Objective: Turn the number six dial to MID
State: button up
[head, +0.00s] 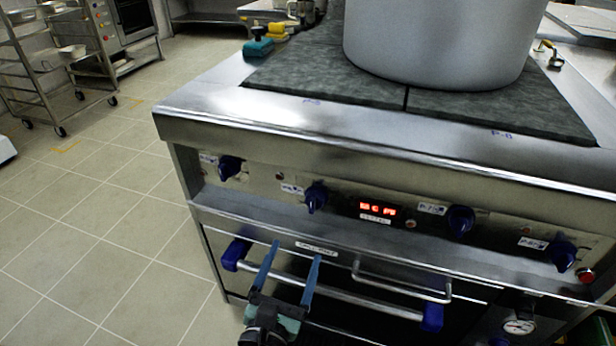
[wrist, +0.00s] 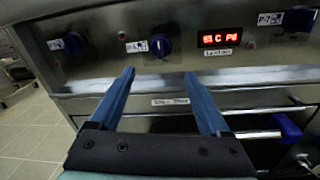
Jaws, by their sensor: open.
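Several blue dials line the steel front panel. They are the far-left dial (head: 229,167), the second dial (head: 316,197), the third dial (head: 461,220) and the far-right dial (head: 562,252). Each has a small label on its left; the third label (head: 433,208) seems to read P-7. My gripper (head: 291,252) is open and empty, below the second dial and in front of the oven door. In the wrist view, the second dial (wrist: 160,45) sits just above and between the fingertips (wrist: 158,73), apart from them.
A red-lit display (head: 378,209) sits between the middle dials. The oven bar handle (head: 345,296) with blue ends and a thin steel handle (head: 400,285) stick out below. A large pot (head: 440,45) stands on the dark cooktop (head: 310,75).

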aim_at(311, 210)
jog(key=b+x, duration=0.3)
jog(key=x, duration=0.9)
jog(key=shift+w+d, duration=0.15)
jog(key=shift+w, duration=0.25)
grip_shut()
